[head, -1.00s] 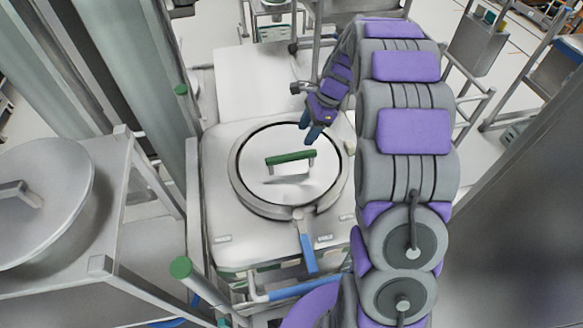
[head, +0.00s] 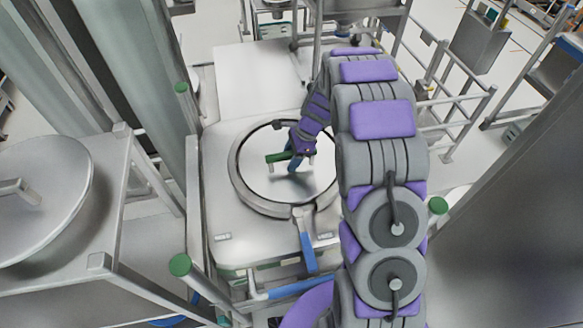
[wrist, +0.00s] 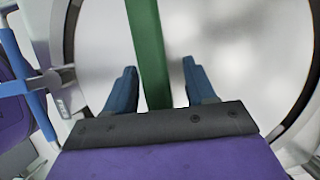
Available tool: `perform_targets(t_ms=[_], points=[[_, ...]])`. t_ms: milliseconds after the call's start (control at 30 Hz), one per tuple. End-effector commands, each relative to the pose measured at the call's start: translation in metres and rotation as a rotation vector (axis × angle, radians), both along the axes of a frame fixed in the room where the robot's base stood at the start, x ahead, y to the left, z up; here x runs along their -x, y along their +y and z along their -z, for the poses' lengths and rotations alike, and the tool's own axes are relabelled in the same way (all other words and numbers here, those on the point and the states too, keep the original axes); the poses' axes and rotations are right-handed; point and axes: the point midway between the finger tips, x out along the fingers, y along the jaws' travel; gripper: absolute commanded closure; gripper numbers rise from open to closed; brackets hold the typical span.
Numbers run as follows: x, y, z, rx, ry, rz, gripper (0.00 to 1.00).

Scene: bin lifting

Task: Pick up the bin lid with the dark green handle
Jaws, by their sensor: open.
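The round metal bin lid (head: 254,182) lies flat in the ring on top of the bin. Its dark green handle (head: 277,157) stands across the middle of the lid. In the wrist view the handle (wrist: 147,50) runs away from between my two blue fingers, over the lid (wrist: 235,65). My gripper (head: 292,164) is at the handle in the head view and hides part of it. In the wrist view my gripper (wrist: 162,85) is open, with a visible gap between each finger and the handle. I cannot tell how deep the fingers reach around it.
A blue-handled clamp (head: 307,245) sits at the ring's near edge. On the left, another round metal lid (head: 45,190) rests on a metal stand. Metal rails (head: 470,105) stand at the right. The pale surface (head: 258,85) behind the bin is clear.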

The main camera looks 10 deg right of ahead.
Motion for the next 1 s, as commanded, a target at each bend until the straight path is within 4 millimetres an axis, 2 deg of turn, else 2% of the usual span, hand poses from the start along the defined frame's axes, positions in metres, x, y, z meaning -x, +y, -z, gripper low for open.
perform_targets(t_ms=[100, 733, 1000], points=[[0.0010, 0.0044, 0.0101, 0.000, 0.003, -0.001, 0.45], [0.0010, 0.0047, 0.0133, -0.001, 0.003, -0.001, 0.45], [0.0007, 0.0044, 0.0134, 0.000, 0.002, -0.001, 0.70]])
